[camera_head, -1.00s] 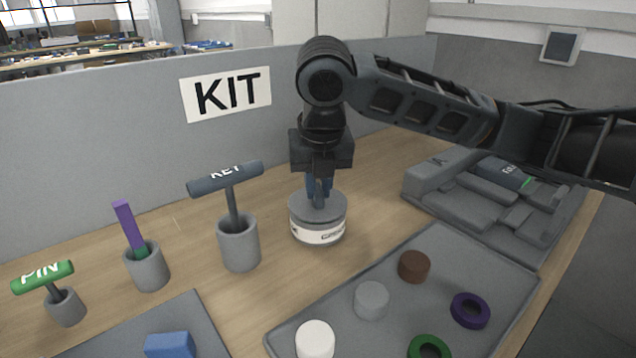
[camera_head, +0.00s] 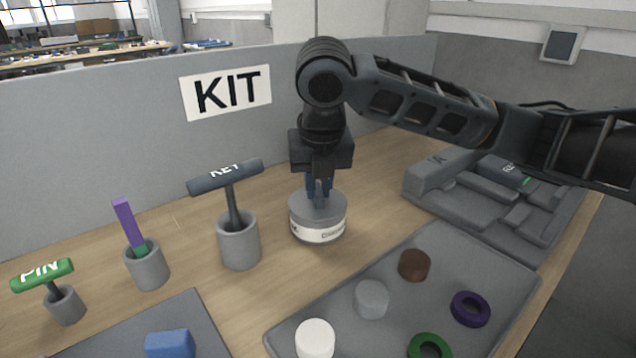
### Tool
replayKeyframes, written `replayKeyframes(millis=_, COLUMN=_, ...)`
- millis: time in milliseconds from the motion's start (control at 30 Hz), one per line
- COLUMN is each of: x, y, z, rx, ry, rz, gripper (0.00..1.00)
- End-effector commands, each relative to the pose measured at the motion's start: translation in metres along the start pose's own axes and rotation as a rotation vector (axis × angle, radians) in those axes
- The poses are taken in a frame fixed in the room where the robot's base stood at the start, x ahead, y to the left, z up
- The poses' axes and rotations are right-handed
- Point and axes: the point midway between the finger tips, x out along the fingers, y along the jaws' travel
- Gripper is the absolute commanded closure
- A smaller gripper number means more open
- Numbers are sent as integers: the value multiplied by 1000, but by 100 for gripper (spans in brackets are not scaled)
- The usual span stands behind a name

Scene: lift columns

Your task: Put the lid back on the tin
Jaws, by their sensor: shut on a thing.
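The tin (camera_head: 319,234) is a short grey cylinder with a white label band, standing upright on the wooden table in the middle of the head view. Its grey lid (camera_head: 312,206) sits on top of it, looking level. My gripper (camera_head: 319,196) points straight down over the tin, its blue fingers shut on the middle of the lid. The fingers hide part of the lid's top, and I cannot make out any knob or whether the lid is fully seated.
Left of the tin stand a KEY tool in a grey holder (camera_head: 239,246), a purple bar in a cup (camera_head: 147,268) and a PIN tool (camera_head: 42,275). A grey tray (camera_head: 390,300) with round pieces lies in front. A grey moulded case (camera_head: 430,185) is at right. A partition (camera_head: 100,150) stands behind.

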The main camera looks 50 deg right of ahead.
Motion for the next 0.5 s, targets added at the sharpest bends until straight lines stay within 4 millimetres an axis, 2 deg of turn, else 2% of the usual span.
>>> replayKeyframes(millis=267, x=0, y=0, z=0, rx=0, ry=0, rz=0, gripper=100)
replayKeyframes(millis=300, x=0, y=0, z=0, rx=0, ry=0, rz=0, gripper=80)
replayKeyframes(millis=500, x=0, y=0, z=0, rx=0, ry=0, rz=0, gripper=61)
